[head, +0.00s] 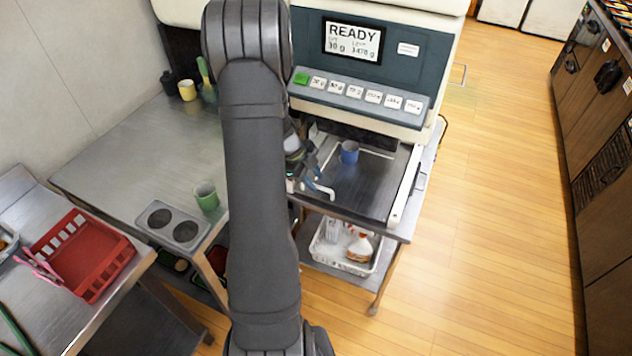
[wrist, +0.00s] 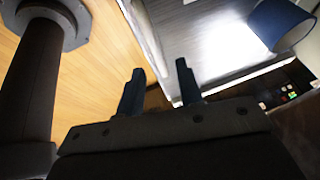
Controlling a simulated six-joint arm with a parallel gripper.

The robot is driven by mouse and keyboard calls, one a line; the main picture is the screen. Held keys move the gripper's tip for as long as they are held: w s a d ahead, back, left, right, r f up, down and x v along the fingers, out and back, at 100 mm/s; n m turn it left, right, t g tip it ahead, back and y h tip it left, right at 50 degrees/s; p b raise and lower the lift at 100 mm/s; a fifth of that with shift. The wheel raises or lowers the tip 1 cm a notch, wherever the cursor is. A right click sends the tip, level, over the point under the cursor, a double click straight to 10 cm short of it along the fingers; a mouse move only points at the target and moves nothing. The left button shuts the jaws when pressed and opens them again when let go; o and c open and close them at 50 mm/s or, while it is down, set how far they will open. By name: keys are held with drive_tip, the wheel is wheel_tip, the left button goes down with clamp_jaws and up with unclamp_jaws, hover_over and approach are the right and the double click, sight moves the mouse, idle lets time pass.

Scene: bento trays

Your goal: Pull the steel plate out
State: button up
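The steel plate (head: 366,188) lies flat in the bay under the machine's button panel, with a blue cup (head: 349,152) standing on it. My gripper (head: 316,187) is at the plate's left front side, partly hidden by my own arm. In the wrist view, my gripper's two dark fingers (wrist: 160,82) are apart with nothing clearly between them. The plate (wrist: 205,45) shows beyond the fingertips there, with the blue cup (wrist: 278,22) at upper right. Whether a finger touches the plate's edge I cannot tell.
The machine (head: 375,45) reads READY above the plate. A white basket (head: 345,262) with bottles sits on the shelf below. A green cup (head: 206,196) and a two-hole holder (head: 172,224) stand on the left counter, beyond it a red crate (head: 82,258). Wooden floor (head: 490,200) at right is clear.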

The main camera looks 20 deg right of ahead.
drive_tip(key=shift+x, duration=1)
clamp_jaws()
drive_tip(key=s+a, duration=1.4)
drive_tip(key=shift+s+a, duration=0.4)
unclamp_jaws()
